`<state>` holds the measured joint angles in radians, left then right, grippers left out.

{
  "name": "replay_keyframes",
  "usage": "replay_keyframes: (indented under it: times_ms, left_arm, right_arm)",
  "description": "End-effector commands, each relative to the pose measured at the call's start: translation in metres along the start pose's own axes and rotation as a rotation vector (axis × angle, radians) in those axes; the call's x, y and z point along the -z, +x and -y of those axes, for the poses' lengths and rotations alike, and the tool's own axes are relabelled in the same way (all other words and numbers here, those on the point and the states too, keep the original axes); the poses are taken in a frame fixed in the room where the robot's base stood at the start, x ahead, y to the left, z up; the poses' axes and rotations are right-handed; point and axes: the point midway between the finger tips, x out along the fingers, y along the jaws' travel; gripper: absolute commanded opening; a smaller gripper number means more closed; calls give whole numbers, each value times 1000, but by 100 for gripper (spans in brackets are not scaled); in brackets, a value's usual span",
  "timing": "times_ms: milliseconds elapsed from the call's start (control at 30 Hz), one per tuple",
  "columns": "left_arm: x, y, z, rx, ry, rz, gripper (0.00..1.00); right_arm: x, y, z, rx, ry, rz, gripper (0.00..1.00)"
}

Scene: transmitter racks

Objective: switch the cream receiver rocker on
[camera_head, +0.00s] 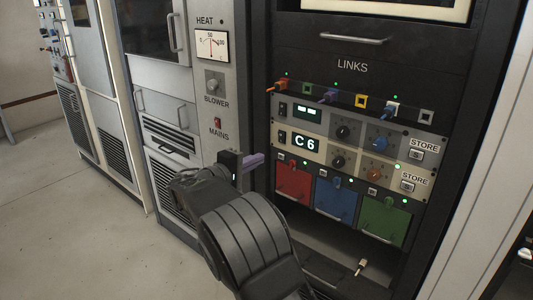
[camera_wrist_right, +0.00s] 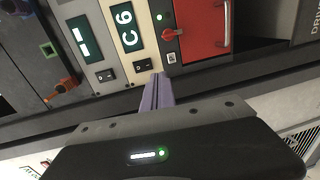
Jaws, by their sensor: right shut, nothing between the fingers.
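The cream receiver (camera_head: 312,158) is the lower of two units in the right rack, and its display is lit with "C6". Its small black rocker (camera_head: 282,136) is at its left end. In the right wrist view the cream rocker (camera_wrist_right: 143,65) shows in full, with a white mark on it; I cannot tell which way it is tipped. My right gripper (camera_head: 254,161) is shut and empty, left of the cream receiver. In the right wrist view its purple-grey fingertips (camera_wrist_right: 158,80) point at the panel close beside the rocker; contact cannot be told. My left gripper is not in view.
A grey unit (camera_head: 314,118) with its own black rocker (camera_wrist_right: 106,75) is directly above. Red (camera_head: 293,182), blue (camera_head: 334,199) and green (camera_head: 383,219) modules sit below. An orange plug (camera_head: 282,85) sticks out above. A panel with a red MAINS switch (camera_head: 217,122) is to the left.

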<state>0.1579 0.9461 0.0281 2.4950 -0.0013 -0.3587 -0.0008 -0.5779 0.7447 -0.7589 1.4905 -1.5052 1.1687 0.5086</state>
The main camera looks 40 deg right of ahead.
Motion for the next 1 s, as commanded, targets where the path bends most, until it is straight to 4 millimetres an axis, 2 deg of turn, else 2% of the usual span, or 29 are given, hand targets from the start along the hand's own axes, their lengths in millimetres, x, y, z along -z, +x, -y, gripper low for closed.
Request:
replay_keyframes:
  times_ms: [100, 300, 1000]
  left_arm:
    - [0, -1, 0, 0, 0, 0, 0]
    - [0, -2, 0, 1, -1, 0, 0]
    - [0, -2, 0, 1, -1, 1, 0]
  right_arm:
    - [1, -24, 5, 0, 0, -3, 0]
    - [1, -46, 11, 0, 1, -2, 0]
    - [4, -50, 14, 9, -20, -16, 0]
